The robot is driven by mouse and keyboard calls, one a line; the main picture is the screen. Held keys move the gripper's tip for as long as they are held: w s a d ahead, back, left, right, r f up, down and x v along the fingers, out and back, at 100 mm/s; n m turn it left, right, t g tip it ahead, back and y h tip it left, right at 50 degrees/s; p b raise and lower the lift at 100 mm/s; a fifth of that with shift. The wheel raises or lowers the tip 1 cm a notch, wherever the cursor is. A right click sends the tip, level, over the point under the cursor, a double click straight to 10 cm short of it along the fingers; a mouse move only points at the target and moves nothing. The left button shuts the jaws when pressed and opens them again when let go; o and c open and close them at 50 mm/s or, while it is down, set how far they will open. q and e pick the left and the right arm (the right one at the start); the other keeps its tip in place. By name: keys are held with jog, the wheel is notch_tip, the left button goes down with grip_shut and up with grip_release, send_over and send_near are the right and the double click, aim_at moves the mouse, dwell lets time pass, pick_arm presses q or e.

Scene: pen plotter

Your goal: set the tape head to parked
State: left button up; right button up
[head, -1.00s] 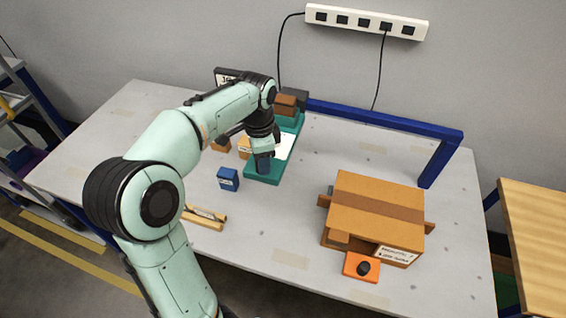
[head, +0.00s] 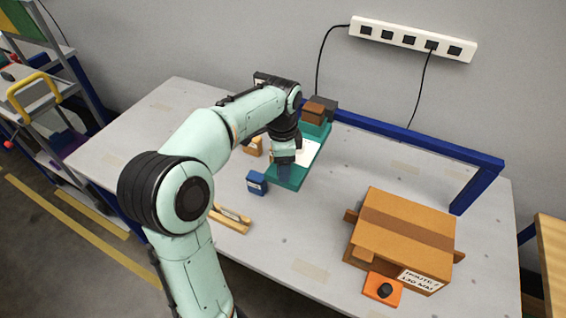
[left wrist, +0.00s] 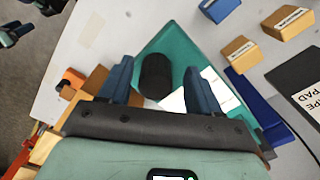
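My left gripper (head: 285,170) is over the front end of a teal plate (head: 292,184). In the left wrist view, its two blue fingers (left wrist: 158,68) stand apart, with a dark oval knob (left wrist: 157,78) between them, over the teal plate (left wrist: 165,42). The knob shows no contact with either finger. White paper (head: 306,154) lies on the plate. A brown block (head: 315,112) stands at the plate's far end. No part is clearly marked as the tape head, and I cannot tell its setting. My right gripper is not in view.
A brown carton (head: 402,225) stands at right, with an orange block with a black knob (head: 383,289) before it. A blue rail (head: 410,136) runs behind. A blue block (head: 257,183) and a wooden piece (head: 230,218) lie left of the plate. The front middle table is bare.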

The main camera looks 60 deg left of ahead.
pick_arm(q)
jog(key=shift+d, duration=0.1)
jog(key=shift+r, duration=0.15)
notch_tip(320, 180, up, 13)
jog(key=p, duration=0.2)
jog(key=shift+p, duration=0.35)
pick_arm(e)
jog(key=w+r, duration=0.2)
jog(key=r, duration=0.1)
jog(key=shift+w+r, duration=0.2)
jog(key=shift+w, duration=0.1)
